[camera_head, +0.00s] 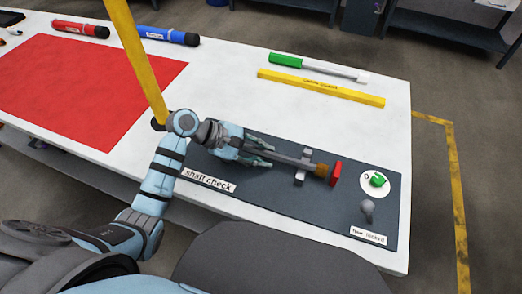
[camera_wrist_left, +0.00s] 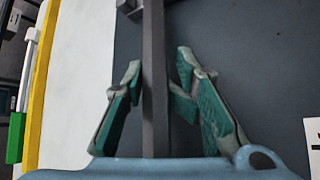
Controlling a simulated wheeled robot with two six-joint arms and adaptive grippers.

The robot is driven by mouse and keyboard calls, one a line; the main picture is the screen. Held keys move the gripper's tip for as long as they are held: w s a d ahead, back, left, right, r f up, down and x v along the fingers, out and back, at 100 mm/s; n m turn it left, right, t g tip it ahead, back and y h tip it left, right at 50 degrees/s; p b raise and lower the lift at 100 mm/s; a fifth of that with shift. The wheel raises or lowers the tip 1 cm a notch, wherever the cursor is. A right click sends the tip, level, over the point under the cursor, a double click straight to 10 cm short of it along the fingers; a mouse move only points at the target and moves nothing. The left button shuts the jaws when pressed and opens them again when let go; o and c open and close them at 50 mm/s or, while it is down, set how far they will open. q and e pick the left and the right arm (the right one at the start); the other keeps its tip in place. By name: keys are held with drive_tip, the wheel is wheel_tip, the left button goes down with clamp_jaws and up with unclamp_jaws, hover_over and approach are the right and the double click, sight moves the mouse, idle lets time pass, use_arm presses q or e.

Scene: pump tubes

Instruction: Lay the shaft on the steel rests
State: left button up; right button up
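The shaft (camera_head: 292,160) is a long grey bar above the dark "shaft check" board, running toward a brown collar (camera_head: 320,170) and a red block (camera_head: 335,173). A grey steel rest (camera_head: 301,172) shows at the shaft near the collar. My left gripper (camera_head: 266,153) is around the shaft. In the left wrist view the shaft (camera_wrist_left: 154,75) passes between the two green-padded fingers, with gaps on both sides, so the gripper is open. Full contact with the rests cannot be told. My right gripper is out of view.
The dark board (camera_head: 330,218) carries a green knob (camera_head: 378,180) and a grey lever (camera_head: 367,209) on the right. A yellow bar (camera_head: 320,87) and a green-handled tool (camera_head: 287,61) lie behind. A yellow pole (camera_head: 137,60) rises left of the gripper. A red mat (camera_head: 75,90) lies left.

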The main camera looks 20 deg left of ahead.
sight(253, 151)
use_arm(q)
drive_tip(key=shift+o, duration=0.9)
drive_tip(key=shift+a+f, duration=0.1)
drive_tip(key=shift+f, duration=0.15)
drive_tip(key=shift+w, duration=0.15)
drive_tip(key=shift+a, duration=0.1)
drive_tip(key=shift+a, duration=0.1)
drive_tip(key=shift+a+r, duration=0.25)
drive_tip(key=shift+a, duration=0.05)
drive_tip(key=v, duration=0.7)
drive_tip(key=shift+d+r, duration=0.1)
drive_tip(key=shift+r, duration=0.15)
drive_tip(key=shift+s+f, duration=0.1)
drive_tip(key=shift+s, duration=0.15)
